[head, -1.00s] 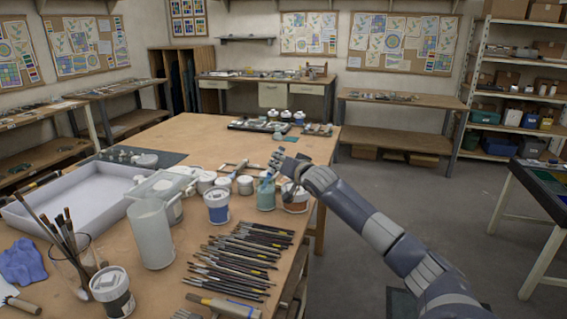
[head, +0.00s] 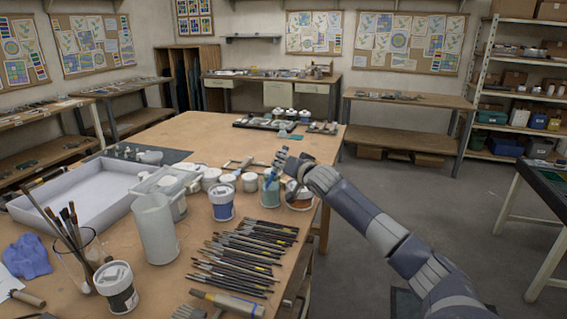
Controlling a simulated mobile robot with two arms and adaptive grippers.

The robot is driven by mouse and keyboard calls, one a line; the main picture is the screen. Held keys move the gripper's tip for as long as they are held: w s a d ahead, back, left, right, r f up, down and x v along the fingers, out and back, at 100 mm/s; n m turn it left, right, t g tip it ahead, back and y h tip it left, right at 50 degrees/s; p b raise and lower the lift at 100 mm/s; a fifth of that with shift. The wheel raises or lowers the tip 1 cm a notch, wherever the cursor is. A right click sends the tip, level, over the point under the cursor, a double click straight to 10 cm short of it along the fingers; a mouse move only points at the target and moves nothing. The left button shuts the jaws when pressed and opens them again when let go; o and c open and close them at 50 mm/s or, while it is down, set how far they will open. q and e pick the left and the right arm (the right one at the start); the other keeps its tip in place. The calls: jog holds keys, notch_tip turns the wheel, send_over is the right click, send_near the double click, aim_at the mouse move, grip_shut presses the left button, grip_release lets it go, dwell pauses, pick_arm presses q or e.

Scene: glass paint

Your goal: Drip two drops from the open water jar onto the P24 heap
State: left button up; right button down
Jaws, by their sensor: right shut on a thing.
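My right gripper (head: 281,162) is over the table's right side, just above a teal-tinted jar (head: 270,195) with an open top. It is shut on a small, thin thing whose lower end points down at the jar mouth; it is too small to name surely. I cannot tell whether its tip is inside the jar. No label is readable, so I cannot tell which jar holds the water. The P24 heap cannot be made out. My left gripper is out of view.
A white jar with a blue band (head: 222,203) and several small white pots stand left of the gripper. A row of brushes (head: 240,255) lies in front. A frosted jug (head: 155,229), a brush glass (head: 86,262) and a white tray (head: 80,190) fill the left.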

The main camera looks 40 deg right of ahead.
jog(key=shift+r, duration=0.1)
jog(key=shift+d+r+p, duration=0.2)
jog(key=shift+d+r, duration=0.35)
jog(key=shift+r, duration=0.2)
jog(key=shift+d+r+p, duration=0.2)
jog(key=shift+d+r, duration=0.3)
jog(key=shift+r, duration=0.2)
jog(key=shift+s+d+r+p, duration=0.1)
jog(key=shift+d+r+p, duration=0.35)
jog(key=shift+d+r, duration=0.45)
notch_tip(320, 180, up, 5)
jog(key=p, duration=0.2)
send_over(286, 149)
jog(key=s+d, duration=0.1)
jog(key=s, duration=0.1)
jog(key=shift+w+f, duration=0.15)
jog(key=shift+f, duration=0.05)
